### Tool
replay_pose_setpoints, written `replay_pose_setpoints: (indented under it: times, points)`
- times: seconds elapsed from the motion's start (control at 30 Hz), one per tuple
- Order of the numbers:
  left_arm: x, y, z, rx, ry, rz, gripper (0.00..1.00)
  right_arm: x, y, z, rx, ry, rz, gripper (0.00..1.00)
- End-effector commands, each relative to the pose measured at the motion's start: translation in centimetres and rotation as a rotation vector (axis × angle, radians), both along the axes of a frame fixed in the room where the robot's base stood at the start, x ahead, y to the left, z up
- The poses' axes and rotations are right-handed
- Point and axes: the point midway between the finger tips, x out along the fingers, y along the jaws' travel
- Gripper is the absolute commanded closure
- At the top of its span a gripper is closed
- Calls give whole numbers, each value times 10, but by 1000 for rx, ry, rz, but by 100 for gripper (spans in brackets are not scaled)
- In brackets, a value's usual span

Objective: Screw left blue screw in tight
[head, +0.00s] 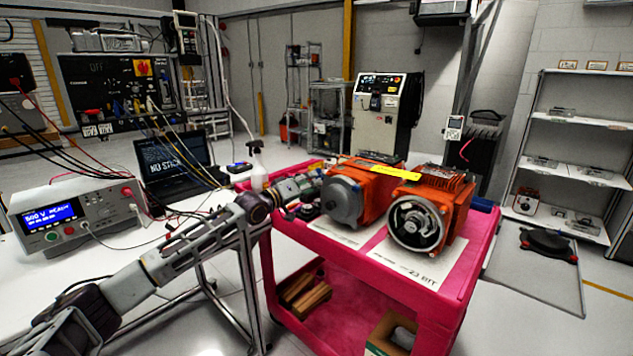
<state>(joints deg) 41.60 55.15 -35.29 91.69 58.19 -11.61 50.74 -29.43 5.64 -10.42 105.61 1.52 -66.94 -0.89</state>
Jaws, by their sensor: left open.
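Two orange servo motors stand on the pink cart (290,235). The left motor (374,198) has a grey round front, and the right motor (447,206) has an open front with a ring-shaped part (417,224). My left arm reaches in from the lower left. My left gripper (316,181) is at the left side of the left motor, close to its housing; I cannot tell whether they touch. It is open. No blue screw can be made out; the gripper and the motor housing may hide it. My right gripper is not in view.
A yellow strip (385,168) lies across the motors. A spray bottle (258,170) stands behind my left gripper. The white table at left holds a meter (75,212) with cables and a laptop (175,160). Printed sheets (425,262) lie on the cart's front, which is otherwise clear.

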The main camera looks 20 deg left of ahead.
Motion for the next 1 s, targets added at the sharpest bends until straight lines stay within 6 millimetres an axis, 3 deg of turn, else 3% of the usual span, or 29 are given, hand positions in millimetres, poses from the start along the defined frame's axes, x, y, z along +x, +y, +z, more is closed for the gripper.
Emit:
replay_pose_setpoints:
  times: [0.6, 1.0]
  points:
    - [32, -12, 1, 0, -1, -1, 59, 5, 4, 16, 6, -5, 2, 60]
    - [36, -14, 0, 2, 0, -1, 59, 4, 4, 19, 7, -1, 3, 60]
